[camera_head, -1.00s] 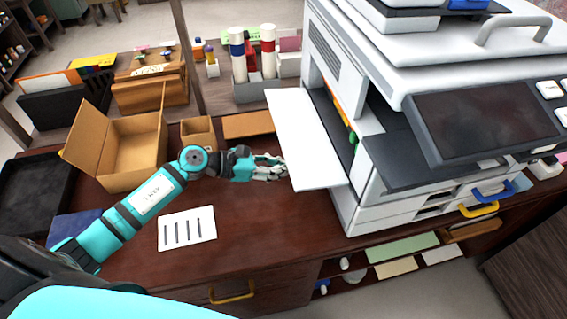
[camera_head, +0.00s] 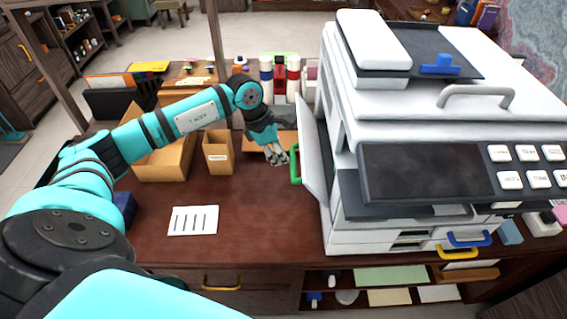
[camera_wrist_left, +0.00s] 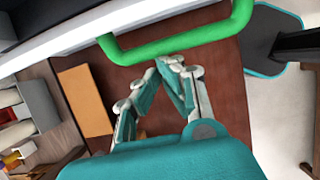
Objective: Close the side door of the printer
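The printer (camera_head: 455,110) stands on the right of the desk. Its white side door (camera_head: 313,150) stands partly open on the printer's left side, seen nearly edge-on. A green handle (camera_head: 295,167) sticks out from the door's outer face. It crosses the top of the left wrist view (camera_wrist_left: 185,50), with the door's pale edge (camera_wrist_left: 85,30) beside it. My left gripper (camera_head: 279,157) is just left of the handle, pointing down. In the left wrist view its fingertips (camera_wrist_left: 168,64) come together just below the handle bar, with nothing between them. I cannot tell whether they touch it. My right gripper is out of view.
Two open cardboard boxes (camera_head: 218,170) and a paper sheet (camera_head: 193,220) lie on the desk (camera_head: 250,235) to the left. A rack with red and white bottles (camera_head: 280,75) is behind my gripper. The desk front between paper and printer is clear.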

